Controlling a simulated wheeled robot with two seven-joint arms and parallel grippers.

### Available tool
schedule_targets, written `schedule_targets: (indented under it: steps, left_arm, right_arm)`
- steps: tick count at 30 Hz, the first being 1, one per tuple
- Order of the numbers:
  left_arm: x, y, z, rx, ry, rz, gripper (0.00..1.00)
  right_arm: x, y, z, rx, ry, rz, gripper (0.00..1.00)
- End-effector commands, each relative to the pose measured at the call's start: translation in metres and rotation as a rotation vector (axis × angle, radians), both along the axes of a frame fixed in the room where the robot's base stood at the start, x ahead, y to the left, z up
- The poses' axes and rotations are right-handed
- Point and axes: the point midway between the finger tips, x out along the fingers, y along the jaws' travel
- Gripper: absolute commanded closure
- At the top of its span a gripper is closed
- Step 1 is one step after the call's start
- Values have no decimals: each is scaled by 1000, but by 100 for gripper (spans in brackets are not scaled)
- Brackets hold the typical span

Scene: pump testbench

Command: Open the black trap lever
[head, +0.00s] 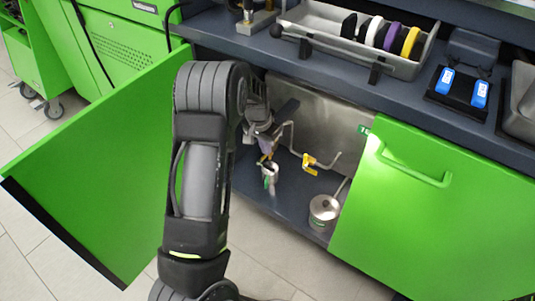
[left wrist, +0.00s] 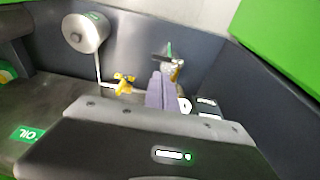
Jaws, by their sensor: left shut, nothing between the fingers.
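The black lever (left wrist: 163,57) shows in the left wrist view as a short dark bar on a small metal fitting (left wrist: 176,70) with a yellowish part. My left gripper (left wrist: 160,78) is shut and empty, its purple-grey fingertips pointing at the fitting and appearing just beside the lever. I cannot tell whether they touch. In the head view my left gripper (head: 266,150) reaches into the open cabinet, above a small light fitting (head: 269,171). The lever is not clear there, as my arm and gripper crowd that spot. My right gripper is not in view.
A yellow-handled valve (head: 309,162) sits on a pipe right of the gripper. A metal canister (head: 324,209) stands on the cabinet floor. The open green door (head: 95,170) is on the left, a closed green door (head: 440,205) on the right. The worktop (head: 225,38) overhangs the opening.

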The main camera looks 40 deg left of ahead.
Motion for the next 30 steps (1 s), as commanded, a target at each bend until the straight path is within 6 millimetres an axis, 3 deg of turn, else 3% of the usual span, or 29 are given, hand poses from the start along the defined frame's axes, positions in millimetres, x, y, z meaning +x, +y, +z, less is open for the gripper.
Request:
schedule_targets:
  steps: [15, 21, 30]
  left_arm:
    - [15, 0, -80, 0, 2, -1, 100]
    - [18, 1, -91, 0, 0, 1, 100]
    - [19, 1, -91, 0, 0, 0, 100]
  right_arm:
    - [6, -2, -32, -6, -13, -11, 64]
    - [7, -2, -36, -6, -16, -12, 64]
    - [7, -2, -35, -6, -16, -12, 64]
